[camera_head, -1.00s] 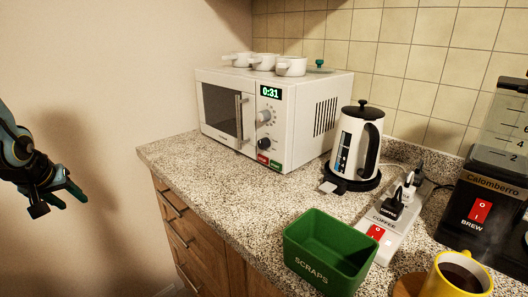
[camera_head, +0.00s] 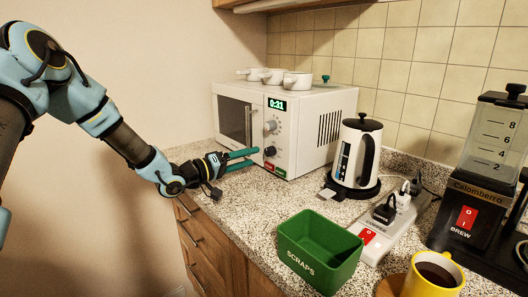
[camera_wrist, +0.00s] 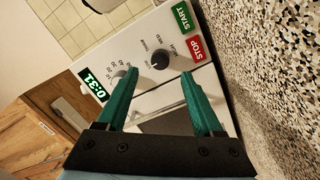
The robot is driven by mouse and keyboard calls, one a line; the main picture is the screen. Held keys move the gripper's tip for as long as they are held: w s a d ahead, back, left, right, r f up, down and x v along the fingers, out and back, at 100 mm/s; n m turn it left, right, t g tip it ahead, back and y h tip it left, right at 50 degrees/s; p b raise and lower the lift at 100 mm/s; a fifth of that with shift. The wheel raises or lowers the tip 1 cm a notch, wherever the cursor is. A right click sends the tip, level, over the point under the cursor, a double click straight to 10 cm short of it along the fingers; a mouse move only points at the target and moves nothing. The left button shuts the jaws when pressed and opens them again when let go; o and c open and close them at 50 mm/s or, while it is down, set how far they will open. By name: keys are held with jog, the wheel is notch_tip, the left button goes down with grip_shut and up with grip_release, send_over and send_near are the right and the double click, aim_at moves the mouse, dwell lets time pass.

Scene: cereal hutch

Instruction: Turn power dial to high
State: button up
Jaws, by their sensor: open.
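The white microwave (camera_head: 309,128) stands on the counter, its green display reading 0:31. Its panel has a light upper dial (camera_head: 270,126) and a black lower dial (camera_head: 270,151). In the wrist view the black dial (camera_wrist: 160,59) shows beyond and between my fingertips, with small printed settings around it; the light dial (camera_wrist: 122,76) is partly behind the left finger. My gripper (camera_head: 249,159), with green fingers, is open and empty in front of the panel, the fingers pointing at the black dial. I cannot tell whether they touch it.
Red STOP (camera_wrist: 196,48) and green START (camera_wrist: 180,18) buttons sit beside the black dial. A kettle (camera_head: 355,155), green SCRAPS bin (camera_head: 318,252), power strip (camera_head: 388,232), coffee maker (camera_head: 480,190) and yellow mug (camera_head: 432,278) stand to the right. White pots (camera_head: 297,81) sit on the microwave.

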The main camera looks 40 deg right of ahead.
aim_at(267, 152)
jog(key=d, duration=0.2)
jog(key=d+p, duration=0.1)
jog(key=d, duration=0.3)
jog(key=shift+s, duration=0.35)
grip_shut()
